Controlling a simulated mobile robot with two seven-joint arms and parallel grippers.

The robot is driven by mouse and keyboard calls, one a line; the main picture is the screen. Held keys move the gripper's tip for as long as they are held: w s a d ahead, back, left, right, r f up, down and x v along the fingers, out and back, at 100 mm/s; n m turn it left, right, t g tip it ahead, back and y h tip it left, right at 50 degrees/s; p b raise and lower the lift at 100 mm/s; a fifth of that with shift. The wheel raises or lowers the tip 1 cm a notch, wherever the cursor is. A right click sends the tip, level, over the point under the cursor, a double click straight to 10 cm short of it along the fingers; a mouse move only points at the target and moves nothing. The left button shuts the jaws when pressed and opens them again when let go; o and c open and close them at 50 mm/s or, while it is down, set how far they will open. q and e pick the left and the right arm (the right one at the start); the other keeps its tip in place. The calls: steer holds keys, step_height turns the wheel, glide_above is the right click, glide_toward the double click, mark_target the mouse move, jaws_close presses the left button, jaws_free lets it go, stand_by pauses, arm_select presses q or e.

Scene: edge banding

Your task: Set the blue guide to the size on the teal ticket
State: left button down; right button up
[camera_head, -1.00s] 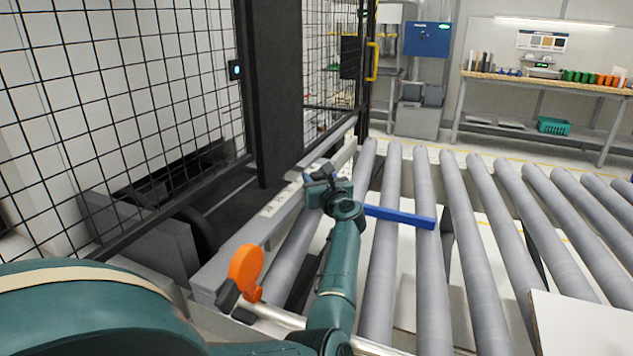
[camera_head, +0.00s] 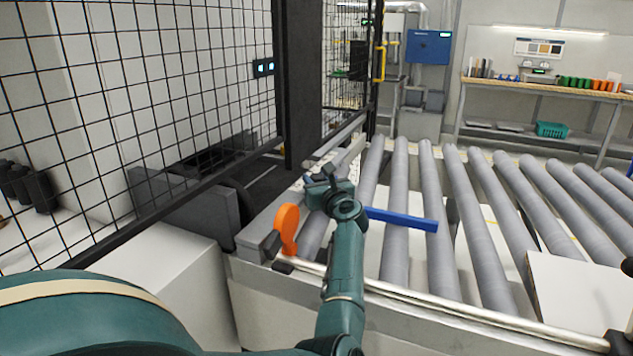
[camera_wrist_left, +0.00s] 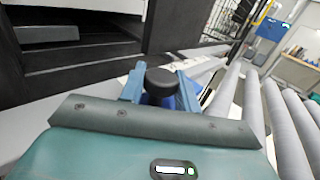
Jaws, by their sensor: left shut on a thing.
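The blue guide (camera_head: 402,219) is a long bar lying across the grey rollers, reaching right from the left side rail. My left gripper (camera_head: 322,180) is at its rail end. In the left wrist view, a black round knob (camera_wrist_left: 161,82) sits between the two blue fingers of the left gripper (camera_wrist_left: 160,92), which is shut on it. Blue material shows just beside the knob. A pale scale strip (camera_head: 297,188) runs along the rail; its marks are too small to read. I see no teal ticket. My right gripper is not in view.
An orange lever (camera_head: 287,228) stands at the near end of the rail. A white panel (camera_head: 578,300) lies on the rollers at right. A mesh fence (camera_head: 190,80) and dark post (camera_head: 298,80) stand at left. A workbench (camera_head: 560,85) is at the back.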

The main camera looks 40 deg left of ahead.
arm_select(q)
steer(key=c, duration=1.1)
jaws_free()
steer(key=shift+o, duration=0.2)
steer(key=shift+d, duration=0.1)
steer(key=p+v, duration=0.2)
steer(key=v, duration=1.1)
steer(key=shift+p, duration=0.35)
steer(key=shift+f, duration=0.1)
